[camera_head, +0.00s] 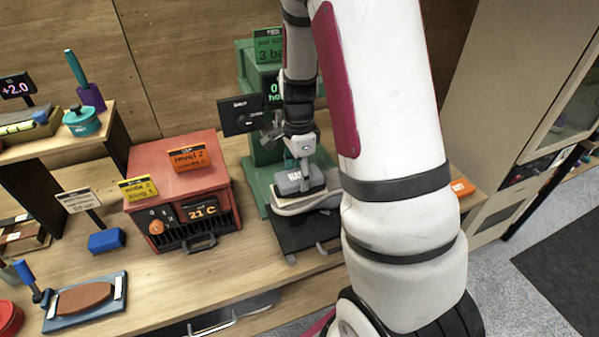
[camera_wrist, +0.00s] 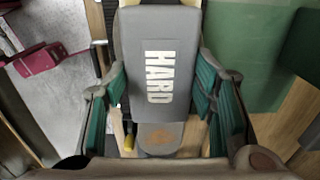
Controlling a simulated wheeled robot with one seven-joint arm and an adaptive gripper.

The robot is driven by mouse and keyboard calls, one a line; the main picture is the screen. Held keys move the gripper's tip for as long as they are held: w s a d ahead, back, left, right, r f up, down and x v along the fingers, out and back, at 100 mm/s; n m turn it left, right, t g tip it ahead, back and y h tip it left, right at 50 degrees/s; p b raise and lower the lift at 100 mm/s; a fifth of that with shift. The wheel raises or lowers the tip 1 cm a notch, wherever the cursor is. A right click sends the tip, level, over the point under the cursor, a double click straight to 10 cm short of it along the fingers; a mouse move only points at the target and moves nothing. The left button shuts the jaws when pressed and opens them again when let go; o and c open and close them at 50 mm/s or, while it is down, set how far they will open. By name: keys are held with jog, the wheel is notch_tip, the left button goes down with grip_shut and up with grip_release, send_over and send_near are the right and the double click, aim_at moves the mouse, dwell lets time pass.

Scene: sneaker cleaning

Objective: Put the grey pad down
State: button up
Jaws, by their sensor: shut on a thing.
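The grey pad (camera_wrist: 133,55), marked HARD, is held between the teal-lined fingers of my gripper (camera_wrist: 162,98). In the head view the grey pad (camera_head: 290,184) is below my gripper (camera_head: 300,160), at the front of the green stand. A pale grey shoe-like shape (camera_head: 309,202) lies directly under it. I cannot tell whether the pad touches it. In the wrist view a grey surface with a brownish stain (camera_wrist: 160,138) shows beyond the pad's lower end.
The green stand (camera_head: 252,160) has a black tray (camera_head: 305,231) in front. A red box (camera_head: 175,165) with a 21 C display stands to the left. A blue block (camera_head: 106,241) and a blue board with a brown piece (camera_head: 85,299) lie farther left. Bare bench lies between.

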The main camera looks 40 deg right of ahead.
aim_at(299, 175)
jog(key=shift+f, duration=0.15)
jog(key=o, duration=1.2)
jog(key=shift+o, duration=0.2)
notch_tip(299, 175, up, 12)
jog(key=f+b, duration=0.1)
jog(key=s+a+r+n+t, duration=0.5)
jog(key=s+a+r+n, duration=0.8)
jog(key=n, duration=0.8)
jog(key=s+a, duration=0.2)
jog(key=a, duration=0.1)
jog(key=shift+s+r+t, duration=0.2)
jog(key=shift+r+t, duration=0.05)
jog(key=shift+t, duration=0.05)
